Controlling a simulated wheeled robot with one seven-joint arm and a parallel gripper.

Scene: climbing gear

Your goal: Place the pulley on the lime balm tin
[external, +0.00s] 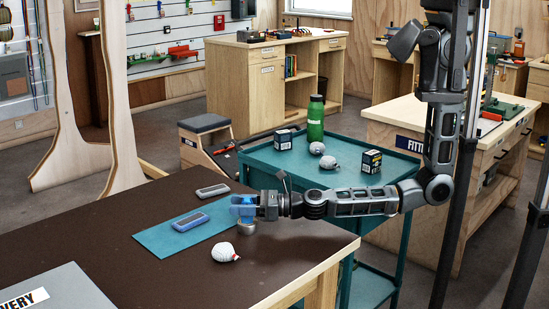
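My gripper (249,205) reaches in from the right, low over the brown table. It appears shut on a blue piece, which looks like the pulley (242,210); the fingers and the blue piece are small and partly overlap. A short round metallic tin (246,228), apparently the lime balm tin, is directly below the blue piece. Its top is mostly hidden by the blue piece. I cannot tell whether the two touch.
A teal mat (158,241) lies left of my gripper with a blue oblong item (190,221) on it. A grey oblong item (213,190) lies behind. A teal cart (262,153) holds a green bottle (316,118) and boxes.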

